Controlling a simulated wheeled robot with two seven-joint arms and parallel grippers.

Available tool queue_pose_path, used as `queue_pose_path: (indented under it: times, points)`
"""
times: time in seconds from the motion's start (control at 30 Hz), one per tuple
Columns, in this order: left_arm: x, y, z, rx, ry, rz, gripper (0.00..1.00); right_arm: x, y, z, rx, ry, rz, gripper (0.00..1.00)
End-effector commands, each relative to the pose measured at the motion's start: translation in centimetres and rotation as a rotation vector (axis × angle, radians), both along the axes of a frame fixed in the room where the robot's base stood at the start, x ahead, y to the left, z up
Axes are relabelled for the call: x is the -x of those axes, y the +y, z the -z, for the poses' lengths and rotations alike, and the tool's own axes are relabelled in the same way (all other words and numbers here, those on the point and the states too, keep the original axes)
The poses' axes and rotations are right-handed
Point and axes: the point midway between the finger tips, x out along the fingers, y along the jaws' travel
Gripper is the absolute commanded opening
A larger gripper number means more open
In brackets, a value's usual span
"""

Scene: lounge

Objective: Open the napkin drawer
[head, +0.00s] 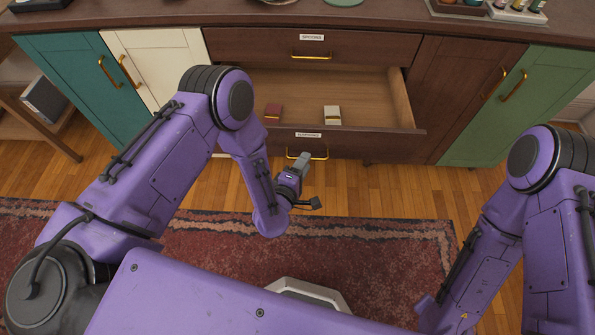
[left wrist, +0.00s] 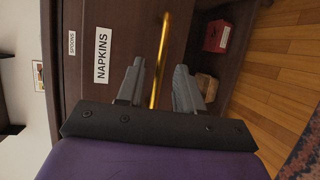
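The napkin drawer (head: 390,131) is pulled out of the dark wood cabinet, and its inside shows in the head view. Its front carries a NAPKINS label (left wrist: 102,55) and a gold handle (head: 318,155). My left gripper (head: 303,160) is at this handle, in front of the drawer. In the left wrist view the gold handle (left wrist: 161,60) passes between the two spread fingers (left wrist: 158,85), with a gap on both sides. My right gripper is out of view; only its purple arm shows at the right.
Teal and white doors stand at left, a green door (head: 520,100) at right. A red rug (head: 390,245) covers the near floor.

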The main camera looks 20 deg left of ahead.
Motion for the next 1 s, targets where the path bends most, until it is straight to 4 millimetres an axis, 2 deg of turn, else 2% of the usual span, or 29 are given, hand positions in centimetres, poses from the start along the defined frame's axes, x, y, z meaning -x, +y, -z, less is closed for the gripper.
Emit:
queue_pose_path:
  times: [0.2,0.4,1.0]
  points:
    - [5.3,0.7,-0.8,-0.003,0.004,0.006,0.36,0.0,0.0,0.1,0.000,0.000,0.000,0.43]
    - [8.2,1.4,-1.5,-0.001,0.002,0.002,0.36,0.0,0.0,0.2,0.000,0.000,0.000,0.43]
    - [8.7,1.5,-1.6,-0.003,0.000,0.001,0.36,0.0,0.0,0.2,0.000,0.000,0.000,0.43]
